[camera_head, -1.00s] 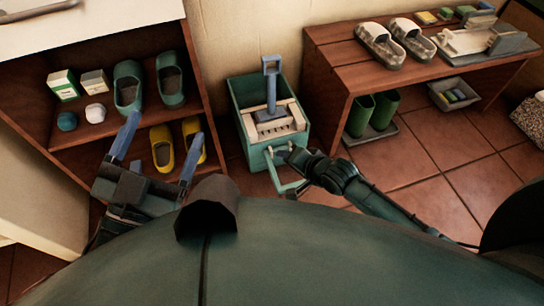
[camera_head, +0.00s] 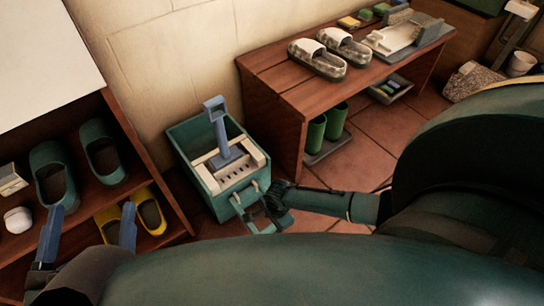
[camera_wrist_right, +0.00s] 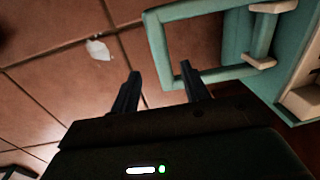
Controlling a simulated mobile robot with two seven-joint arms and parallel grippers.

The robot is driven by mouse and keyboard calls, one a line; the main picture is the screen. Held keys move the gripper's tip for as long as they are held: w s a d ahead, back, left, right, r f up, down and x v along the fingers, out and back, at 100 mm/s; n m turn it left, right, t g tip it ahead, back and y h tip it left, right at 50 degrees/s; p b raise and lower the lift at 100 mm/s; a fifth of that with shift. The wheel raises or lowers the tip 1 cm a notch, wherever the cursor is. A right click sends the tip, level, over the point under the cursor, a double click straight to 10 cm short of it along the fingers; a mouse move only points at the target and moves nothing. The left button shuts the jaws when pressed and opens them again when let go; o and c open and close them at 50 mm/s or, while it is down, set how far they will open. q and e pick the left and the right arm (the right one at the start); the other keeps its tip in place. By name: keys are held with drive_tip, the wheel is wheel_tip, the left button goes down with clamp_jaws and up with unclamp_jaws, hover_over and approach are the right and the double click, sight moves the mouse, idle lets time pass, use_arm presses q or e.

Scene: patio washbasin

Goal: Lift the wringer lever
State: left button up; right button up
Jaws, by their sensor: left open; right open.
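The wringer lever (camera_head: 217,125) is a blue-grey upright bar with a looped top. It rises from the cream wringer (camera_head: 240,172) set in the teal bucket (camera_head: 188,172), beside the wall. My right gripper (camera_head: 268,207) is low at the bucket's near side, by its teal loop handle. In the right wrist view my right gripper (camera_wrist_right: 161,84) is open, and a corner of the loop handle (camera_wrist_right: 157,45) shows between or just beyond its fingertips; contact is unclear. My left gripper (camera_head: 90,226) is open and empty in front of the left shelf, away from the lever.
The left shelf (camera_head: 150,222) holds teal clogs (camera_head: 52,178) and yellow shoes (camera_head: 150,212). A wooden bench (camera_head: 272,72) on the right carries patterned slippers (camera_head: 318,58); green boots (camera_head: 316,133) stand beneath. Tiled floor (camera_head: 372,160) is open right of the bucket.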

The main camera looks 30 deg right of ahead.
drive_tip(key=f, duration=0.1)
drive_tip(key=f+b, duration=0.1)
drive_tip(key=f, duration=0.1)
drive_tip(key=f+b, duration=0.1)
drive_tip(key=shift+w+f, duration=0.25)
drive_tip(key=shift+f, duration=0.05)
drive_tip(key=shift+w+f+b, duration=0.1)
drive_tip(key=shift+f+b, duration=0.4)
drive_tip(key=shift+b, duration=0.05)
use_arm(q)
drive_tip(key=r+m+h, duration=0.1)
drive_tip(key=w+r+m+t+h, duration=0.1)
drive_tip(key=r, duration=0.1)
drive_tip(key=r+m+h, duration=0.1)
drive_tip(key=shift+w+a+r+m+t+h, duration=0.15)
drive_tip(key=shift+a+r+m+t+h, duration=0.15)
drive_tip(key=shift+r+h, duration=0.1)
drive_tip(key=shift+f, duration=0.1)
use_arm(e)
clamp_jaws()
